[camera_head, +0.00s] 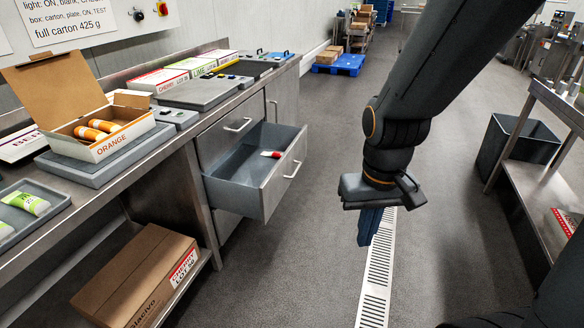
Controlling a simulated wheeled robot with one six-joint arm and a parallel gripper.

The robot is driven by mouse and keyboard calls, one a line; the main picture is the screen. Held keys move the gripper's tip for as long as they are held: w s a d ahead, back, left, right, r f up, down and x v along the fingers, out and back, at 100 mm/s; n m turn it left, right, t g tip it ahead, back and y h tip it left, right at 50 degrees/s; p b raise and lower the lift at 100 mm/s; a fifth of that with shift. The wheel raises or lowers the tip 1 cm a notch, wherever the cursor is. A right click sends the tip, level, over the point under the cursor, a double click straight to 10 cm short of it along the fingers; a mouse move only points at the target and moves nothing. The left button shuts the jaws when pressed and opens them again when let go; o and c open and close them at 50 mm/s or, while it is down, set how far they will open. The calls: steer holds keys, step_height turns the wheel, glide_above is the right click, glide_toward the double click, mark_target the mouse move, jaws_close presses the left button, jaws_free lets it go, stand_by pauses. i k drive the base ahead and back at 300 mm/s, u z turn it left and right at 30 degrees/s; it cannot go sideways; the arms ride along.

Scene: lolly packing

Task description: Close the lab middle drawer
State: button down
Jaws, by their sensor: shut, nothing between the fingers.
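The middle drawer (277,190) of the steel lab counter stands pulled well out, with its handle (292,170) on the front panel. Inside the drawer lies a small red and white item (271,154). My gripper (370,228) hangs to the right of the drawer front, apart from it, over the floor with its fingers pointing down. The fingers are together and hold nothing.
On the counter (120,190) stand an open carton marked ORANGE (110,148), grey scales and trays. A closed drawer front with a handle (238,125) is above. A brown box (140,275) sits on the lower shelf. A dark bin (515,152) stands at right. The aisle floor is clear.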

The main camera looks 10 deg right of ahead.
mark_target(245, 182)
steer(key=z, duration=0.05)
steer(key=i, duration=0.95)
steer(key=u, duration=0.4)
